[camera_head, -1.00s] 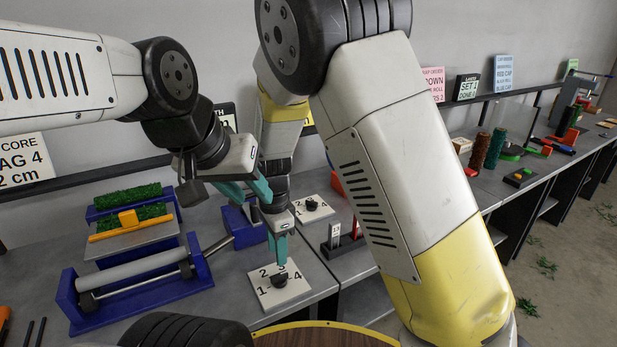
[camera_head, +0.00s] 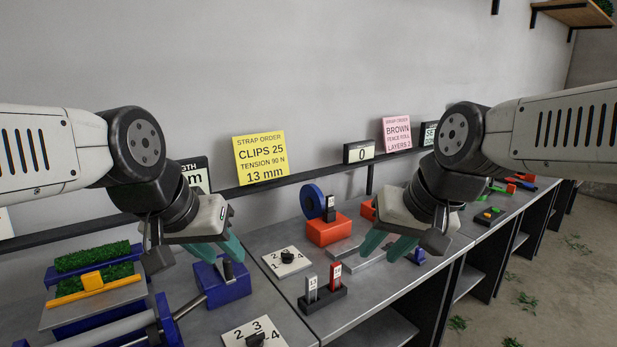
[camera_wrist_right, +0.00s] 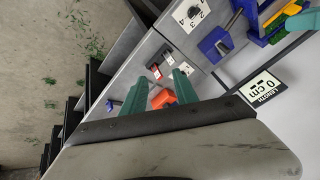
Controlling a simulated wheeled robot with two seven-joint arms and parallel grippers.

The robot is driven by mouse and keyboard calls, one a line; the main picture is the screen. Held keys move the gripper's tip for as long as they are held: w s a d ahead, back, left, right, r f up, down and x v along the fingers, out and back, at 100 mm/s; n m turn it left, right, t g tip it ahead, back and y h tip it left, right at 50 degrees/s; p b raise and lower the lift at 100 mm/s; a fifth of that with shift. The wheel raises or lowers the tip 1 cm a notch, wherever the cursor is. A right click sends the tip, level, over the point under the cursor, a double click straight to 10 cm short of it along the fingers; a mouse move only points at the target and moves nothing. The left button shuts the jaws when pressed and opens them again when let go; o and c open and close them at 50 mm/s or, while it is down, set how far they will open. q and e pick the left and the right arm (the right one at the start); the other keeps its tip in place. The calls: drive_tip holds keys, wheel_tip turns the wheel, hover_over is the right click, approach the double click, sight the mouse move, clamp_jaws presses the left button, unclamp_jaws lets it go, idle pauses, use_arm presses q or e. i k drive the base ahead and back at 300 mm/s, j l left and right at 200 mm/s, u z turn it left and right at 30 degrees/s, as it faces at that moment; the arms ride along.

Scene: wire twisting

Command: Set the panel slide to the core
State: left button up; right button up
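A yellow slide block (camera_head: 92,281) sits on a yellow bar in the blue-framed fixture (camera_head: 160,322) at the left of the bench; I cannot tell for sure that it is the panel slide. A white dial panel (camera_head: 287,262) numbered 1 to 4 with a black knob lies mid-bench. Another (camera_head: 254,334) is at the bottom edge, partly cut off. My left gripper (camera_head: 219,250) is open and empty, above the blue clamp (camera_head: 222,284). My right gripper (camera_head: 388,246) is open and empty above the grey bench; its parted fingers also show in the right wrist view (camera_wrist_right: 160,92).
A red block (camera_head: 325,231) with a blue roll (camera_head: 312,202) stands near the back. A black holder (camera_head: 321,300) with two upright tags is at the front edge. Order signs, including a yellow one (camera_head: 259,159), line the back rail.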

sight(93, 283)
drive_tip(key=u, duration=1.6)
